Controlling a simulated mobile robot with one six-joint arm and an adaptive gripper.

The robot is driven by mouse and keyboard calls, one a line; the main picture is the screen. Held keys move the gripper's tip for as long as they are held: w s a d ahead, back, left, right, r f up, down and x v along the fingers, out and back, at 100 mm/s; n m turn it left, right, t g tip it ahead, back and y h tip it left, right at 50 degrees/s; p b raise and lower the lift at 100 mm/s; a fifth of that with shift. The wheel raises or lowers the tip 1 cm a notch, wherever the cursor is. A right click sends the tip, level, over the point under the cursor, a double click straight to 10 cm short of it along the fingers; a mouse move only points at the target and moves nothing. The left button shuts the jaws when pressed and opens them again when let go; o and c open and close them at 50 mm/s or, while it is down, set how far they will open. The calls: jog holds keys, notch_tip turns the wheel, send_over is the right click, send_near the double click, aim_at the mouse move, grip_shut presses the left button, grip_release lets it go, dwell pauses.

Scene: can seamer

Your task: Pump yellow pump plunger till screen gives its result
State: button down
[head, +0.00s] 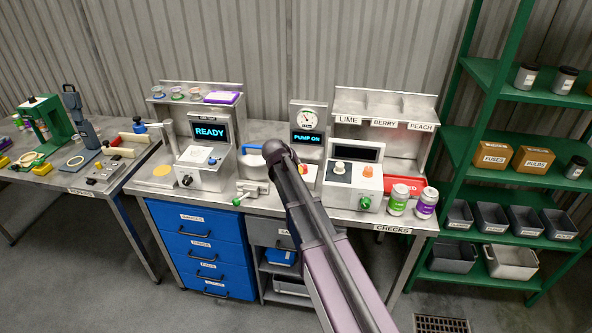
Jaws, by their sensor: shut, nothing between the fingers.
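The pump station stands at the back of the middle bench, with a round dial gauge (307,119) above a small screen (307,138) that reads "PUMP ON". The needle's reading is too small to tell. I cannot make out the yellow plunger; my arm crosses in front of the area below and left of the screen and may hide it. A small red part (302,169) shows just right of my arm. My arm rises from the bottom and ends in a dark rounded joint left of the screen. My gripper is not visible.
A machine with a "READY" screen (209,132) stands left. A box with knobs (352,180) stands right, beside a green-labelled can (398,200) and a purple-labelled can (427,204). A green-handled valve (245,193) sits at the front edge. A green shelf (486,69) stands far right.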

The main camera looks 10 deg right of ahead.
jog(key=shift+f+b, duration=2.5)
dwell(3.4)
jog(key=shift+r, duration=0.15)
jog(key=shift+r+p, duration=2.4)
jog(key=shift+p, duration=0.15)
